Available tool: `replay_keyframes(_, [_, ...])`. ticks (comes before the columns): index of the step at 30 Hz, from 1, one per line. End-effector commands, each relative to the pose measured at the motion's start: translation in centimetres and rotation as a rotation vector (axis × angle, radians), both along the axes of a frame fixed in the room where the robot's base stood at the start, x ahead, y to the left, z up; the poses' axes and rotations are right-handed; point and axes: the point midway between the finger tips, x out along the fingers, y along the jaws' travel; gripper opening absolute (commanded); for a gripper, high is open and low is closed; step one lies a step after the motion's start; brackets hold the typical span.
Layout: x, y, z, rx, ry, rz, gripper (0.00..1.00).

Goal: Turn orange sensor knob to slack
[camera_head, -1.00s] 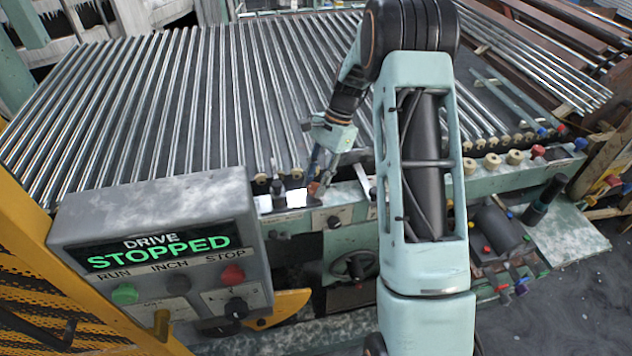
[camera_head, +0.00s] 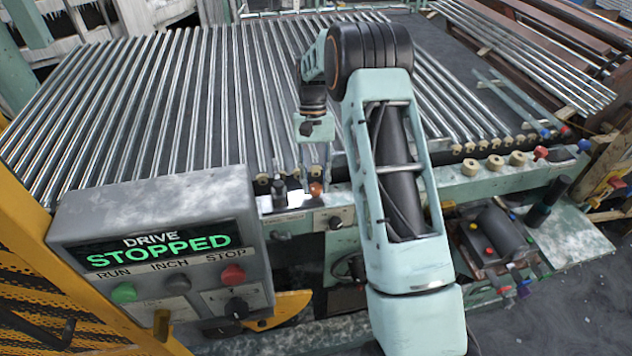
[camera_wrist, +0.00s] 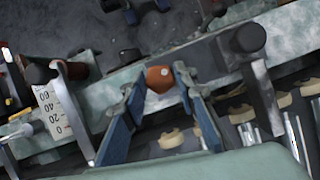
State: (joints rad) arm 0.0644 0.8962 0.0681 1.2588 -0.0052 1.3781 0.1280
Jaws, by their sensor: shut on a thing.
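The orange knob (camera_head: 316,188) sits on the front rail of the tube bed, to the right of a small dark cylinder. In the wrist view the orange knob (camera_wrist: 159,78) lies between the tips of my gripper's two blue-padded fingers (camera_wrist: 160,84). My gripper (camera_head: 315,172) is shut on it, with the fingers pointing down from above in the head view. The knob's top shows; its contact with the pads is partly hidden. A white scale (camera_wrist: 50,110) with numbers stands left of the fingers in the wrist view.
The control box (camera_head: 165,250) reads DRIVE STOPPED at lower left, beside a yellow guard (camera_head: 40,260). A dark post (camera_wrist: 250,55) stands right of the fingers in the wrist view.

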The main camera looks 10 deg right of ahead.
Motion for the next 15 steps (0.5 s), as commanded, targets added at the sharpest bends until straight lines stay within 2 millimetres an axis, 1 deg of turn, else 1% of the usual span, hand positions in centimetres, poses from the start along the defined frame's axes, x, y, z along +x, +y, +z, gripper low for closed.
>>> replay_keyframes(6, [0.06, 0.13, 0.02, 0.0, -0.002, 0.129, 0.03])
replay_keyframes(15, [0.05, 0.14, 0.04, 0.0, -0.002, 0.214, 0.03])
